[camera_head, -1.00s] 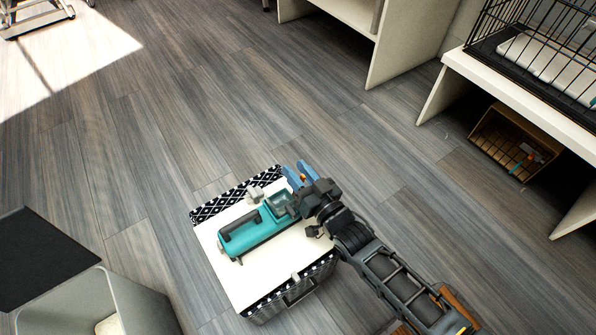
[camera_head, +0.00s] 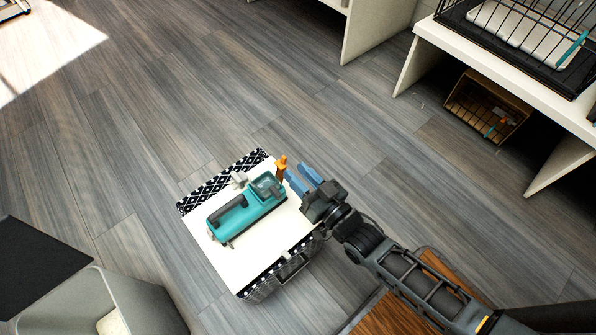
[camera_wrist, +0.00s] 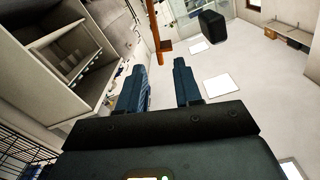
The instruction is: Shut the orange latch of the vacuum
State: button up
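The teal handheld vacuum (camera_head: 232,218) lies on the white top of a patterned box, its clear front end toward the upper right. Its orange latch (camera_head: 281,168) stands up at that front end. My gripper (camera_head: 304,179) has blue fingers, spread apart and empty, just right of the latch and beside the vacuum's front. In the wrist view, the open fingers (camera_wrist: 160,77) have nothing between them. An orange upright piece, apparently the latch (camera_wrist: 155,28), shows ahead of them at the top, and the vacuum's body is mostly out of that view.
The box (camera_head: 262,272) with a white top and black-and-white patterned sides stands on open wooden floor. A white bench (camera_head: 480,65) with a wire cage and a crate (camera_head: 487,107) below is at upper right. A grey bin (camera_head: 150,300) stands at lower left.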

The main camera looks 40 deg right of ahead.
jog(key=shift+d+f, duration=0.1)
jog(key=shift+c, duration=0.7)
jog(key=d+f+m+g, duration=0.1)
jog(key=d+f, duration=0.1)
jog(key=f, duration=0.1)
jog(key=d+f+m+g+h, duration=0.1)
jog(key=d+f+m+g, duration=0.1)
jog(key=d+f, duration=0.1)
jog(key=d+f+m+g+h+b, duration=0.1)
jog(key=d+f+g, duration=0.1)
jog(key=f, duration=0.2)
jog(key=shift+w+d+f+m, duration=0.1)
jog(key=shift+w+d+m, duration=0.05)
jog(key=shift+d+m, duration=0.15)
grip_shut()
notch_tip(320, 180, down, 10)
jog(key=s+d+r+m+g+y+b, duration=0.1)
jog(key=s+m+g+y, duration=0.1)
jog(key=m+g+y, duration=0.3)
jog(key=s+d+r+n+t+y+b, duration=0.1)
jog(key=d+r+t+y, duration=0.2)
jog(key=r+y, duration=0.4)
jog(key=s+d+r+t+y+b, duration=0.15)
jog(key=r+t+y, duration=0.25)
jog(key=r, duration=0.5)
jog(key=s+a+x, duration=0.1)
jog(key=x, duration=1.2)
jog(key=shift+s+a, duration=0.2)
